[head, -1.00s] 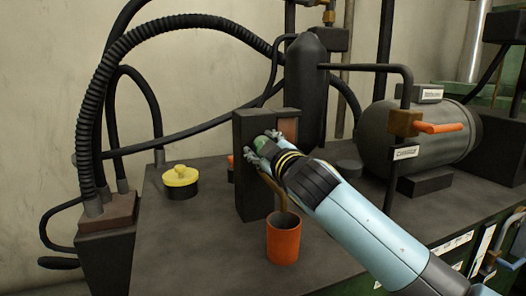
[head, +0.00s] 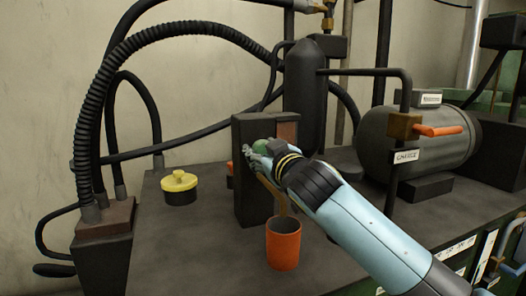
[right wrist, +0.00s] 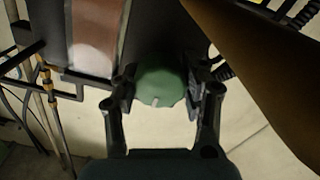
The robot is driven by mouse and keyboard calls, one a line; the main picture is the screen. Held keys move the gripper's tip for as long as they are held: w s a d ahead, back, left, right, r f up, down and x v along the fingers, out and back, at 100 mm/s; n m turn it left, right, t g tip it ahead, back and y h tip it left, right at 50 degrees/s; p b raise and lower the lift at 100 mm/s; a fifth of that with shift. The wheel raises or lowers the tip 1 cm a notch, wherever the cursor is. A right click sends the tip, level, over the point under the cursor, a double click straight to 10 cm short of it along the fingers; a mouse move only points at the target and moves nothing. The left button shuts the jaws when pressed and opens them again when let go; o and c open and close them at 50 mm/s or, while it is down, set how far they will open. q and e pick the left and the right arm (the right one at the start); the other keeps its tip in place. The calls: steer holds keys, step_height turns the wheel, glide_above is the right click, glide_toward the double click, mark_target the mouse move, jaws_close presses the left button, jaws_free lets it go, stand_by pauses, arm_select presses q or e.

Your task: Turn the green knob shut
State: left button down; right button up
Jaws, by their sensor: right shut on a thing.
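The green knob (right wrist: 160,82) is on the front of a dark upright block (head: 252,190). It also shows in the head view (head: 262,158), partly covered by my right gripper (head: 256,163). In the right wrist view my right gripper (right wrist: 160,95) has one finger on each side of the knob and is shut on it. A pale mark shows on the knob's lower rim in that view. My left gripper is not in view.
An orange cup (head: 283,246) stands below the block under a brass spout. A yellow-topped round container (head: 180,187) stands to the left. A grey cylinder (head: 415,145) and a pipe with an orange handle (head: 440,131) are at the right. Black hoses (head: 95,110) rise at the left.

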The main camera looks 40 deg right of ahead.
steer(key=shift+f, duration=0.15)
steer(key=o, duration=1.2)
steer(key=v, duration=1.2)
